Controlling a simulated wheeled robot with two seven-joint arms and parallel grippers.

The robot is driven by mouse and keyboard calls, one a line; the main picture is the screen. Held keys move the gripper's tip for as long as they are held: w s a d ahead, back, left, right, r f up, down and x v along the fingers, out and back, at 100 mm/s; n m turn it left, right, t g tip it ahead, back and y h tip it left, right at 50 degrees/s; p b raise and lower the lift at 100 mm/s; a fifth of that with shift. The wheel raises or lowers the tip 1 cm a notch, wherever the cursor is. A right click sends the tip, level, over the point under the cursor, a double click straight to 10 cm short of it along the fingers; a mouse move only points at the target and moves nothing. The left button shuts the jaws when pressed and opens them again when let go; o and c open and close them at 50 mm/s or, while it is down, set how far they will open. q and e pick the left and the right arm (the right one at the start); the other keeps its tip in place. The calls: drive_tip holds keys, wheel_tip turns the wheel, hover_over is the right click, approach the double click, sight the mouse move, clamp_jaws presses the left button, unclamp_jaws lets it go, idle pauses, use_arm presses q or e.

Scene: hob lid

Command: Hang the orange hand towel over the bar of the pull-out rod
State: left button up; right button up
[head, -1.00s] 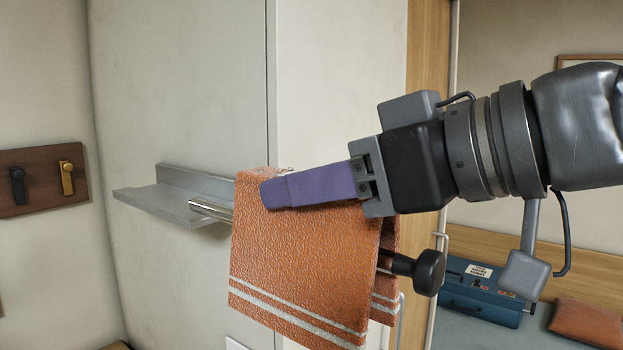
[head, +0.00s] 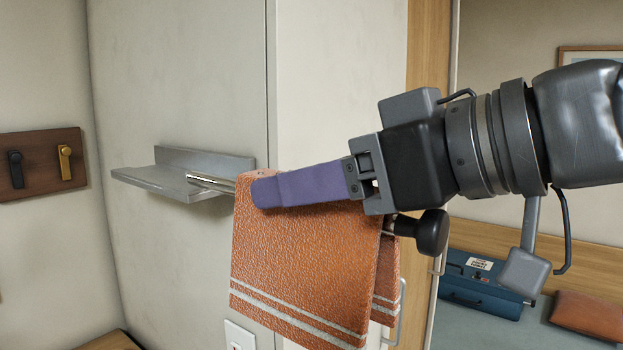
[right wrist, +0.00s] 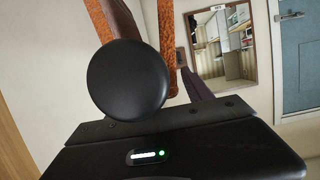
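The orange hand towel (head: 300,265), with pale stripes near its lower edge, hangs folded over the bar (head: 208,183) of the pull-out rod, one layer on each side. The bar runs from a grey metal bracket (head: 165,178) to a black knob (head: 432,232) beyond the towel. My right gripper (head: 268,190) is at the towel's top; its near purple finger lies across the front and looks spread from the palm. The far finger is hidden. In the right wrist view the knob (right wrist: 127,80) covers much, with towel edges (right wrist: 168,45) behind it. My left gripper is not in view.
A pale cabinet wall (head: 340,100) stands behind the towel. A brown board with hooks (head: 40,163) is on the left wall. A blue case (head: 482,285) and an orange cushion (head: 590,314) lie at the lower right. A white socket (head: 240,336) is below the towel.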

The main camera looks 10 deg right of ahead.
drive_tip(key=shift+o, duration=0.5)
drive_tip(key=v, duration=0.7)
drive_tip(key=shift+s+d+r, duration=0.1)
drive_tip(key=shift+s+d, duration=0.15)
drive_tip(key=shift+s, duration=0.05)
drive_tip(key=shift+a, duration=0.1)
